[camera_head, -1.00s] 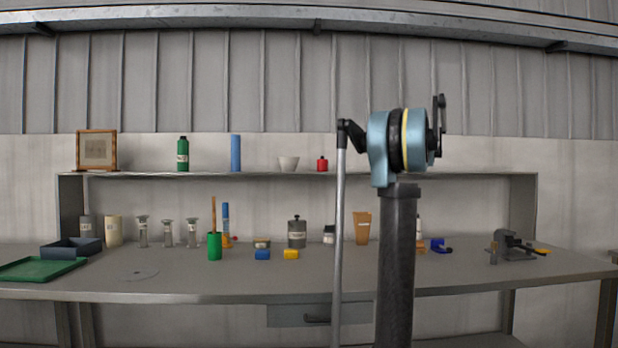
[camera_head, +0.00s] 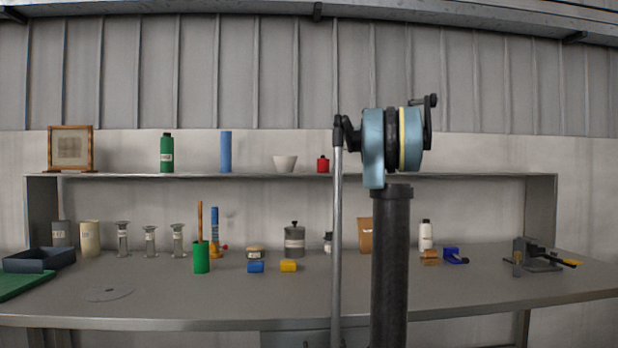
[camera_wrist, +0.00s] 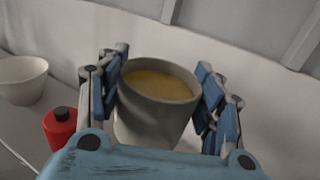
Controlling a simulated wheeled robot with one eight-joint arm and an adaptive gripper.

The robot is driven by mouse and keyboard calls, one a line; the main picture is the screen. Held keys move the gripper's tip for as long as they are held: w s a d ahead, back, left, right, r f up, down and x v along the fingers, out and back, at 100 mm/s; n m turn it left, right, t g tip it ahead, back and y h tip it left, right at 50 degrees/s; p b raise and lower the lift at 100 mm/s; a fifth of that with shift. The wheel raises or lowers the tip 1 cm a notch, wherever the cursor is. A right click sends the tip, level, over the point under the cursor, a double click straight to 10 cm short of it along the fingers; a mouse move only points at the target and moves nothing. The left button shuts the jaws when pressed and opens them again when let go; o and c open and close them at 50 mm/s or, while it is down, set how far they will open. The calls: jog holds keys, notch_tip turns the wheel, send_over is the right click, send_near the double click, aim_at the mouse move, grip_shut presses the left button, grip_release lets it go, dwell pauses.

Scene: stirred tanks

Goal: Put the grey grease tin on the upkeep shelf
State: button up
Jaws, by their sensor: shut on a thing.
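The grey grease tin (camera_wrist: 150,122) is in the wrist view, an open grey cup shape with yellow-brown grease inside. My gripper (camera_wrist: 160,78) is shut on it, with blue fingers at its left and right sides. In the head view my own arm hides the gripper and the tin. The upkeep shelf, which I take to be the long raised shelf (camera_head: 240,175), runs above the bench. I cannot tell whether the tin touches it.
A red bottle (camera_head: 323,165) and a white bowl (camera_head: 285,163) stand on the shelf; in the wrist view they are left of the tin. A blue cylinder (camera_head: 226,152), green bottle (camera_head: 166,153) and picture frame (camera_head: 70,149) stand further left. The shelf's right stretch (camera_head: 480,176) looks clear.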

aim_at(350, 148)
jog(key=shift+w+f, duration=0.15)
jog(key=shift+f, duration=0.2)
notch_tip(350, 148, down, 5)
jog(key=shift+w+r, duration=0.1)
jog(key=shift+r, duration=0.05)
jog(key=shift+f, duration=2.3)
jog(key=o, duration=1.2)
jog(key=shift+f, duration=0.1)
jog(key=v, duration=1.2)
